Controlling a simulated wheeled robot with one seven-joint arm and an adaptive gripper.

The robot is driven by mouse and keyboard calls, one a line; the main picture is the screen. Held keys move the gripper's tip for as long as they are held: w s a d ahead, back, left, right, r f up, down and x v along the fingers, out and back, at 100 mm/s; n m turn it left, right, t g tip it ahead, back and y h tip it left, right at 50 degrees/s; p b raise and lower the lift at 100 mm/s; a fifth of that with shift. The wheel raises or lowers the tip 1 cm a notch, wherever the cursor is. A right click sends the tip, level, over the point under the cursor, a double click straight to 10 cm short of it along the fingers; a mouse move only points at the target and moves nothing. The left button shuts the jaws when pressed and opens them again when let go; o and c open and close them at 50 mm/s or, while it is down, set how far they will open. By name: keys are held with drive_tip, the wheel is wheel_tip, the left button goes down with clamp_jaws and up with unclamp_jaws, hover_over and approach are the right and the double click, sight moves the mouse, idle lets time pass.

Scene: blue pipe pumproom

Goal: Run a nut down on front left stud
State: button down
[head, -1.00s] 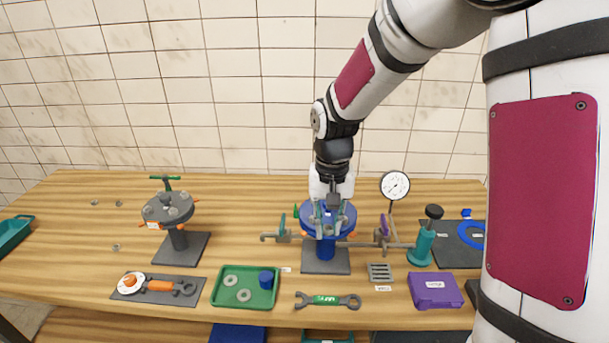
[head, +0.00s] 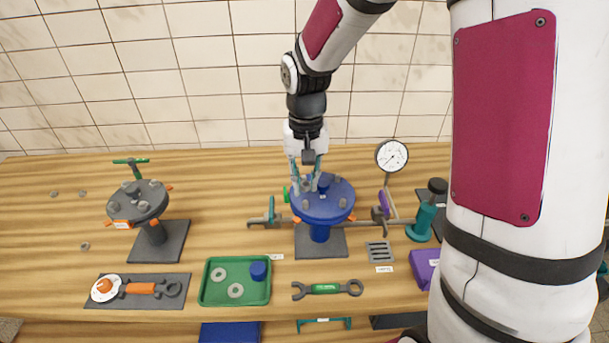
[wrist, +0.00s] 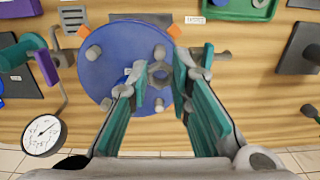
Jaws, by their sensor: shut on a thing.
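The blue round flange (head: 335,210) stands on a blue post, with grey studs around its top. The front left stud (head: 307,205) shows at its near left edge; in the wrist view this stud (wrist: 160,52) is at the upper right of the disc. My gripper (head: 307,187) points down over the left side of the flange. In the wrist view my gripper (wrist: 161,76) has its teal fingers on either side of a grey hex nut (wrist: 159,73), shut on it. The nut appears slightly off the front left stud; its height above the flange is unclear.
A green tray (head: 209,290) with grey rings and a blue cup stands front left of the flange, beside a green-handled wrench (head: 326,289). A dial gauge (head: 391,155) and teal bottle-shaped tool (head: 424,218) stand right. A grey flange (head: 138,203) stands far left.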

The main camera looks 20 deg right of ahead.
sight(305, 202)
drive_tip(key=shift+f+b, duration=0.95)
drive_tip(key=shift+f, duration=1.4)
drive_tip(key=shift+f, duration=0.15)
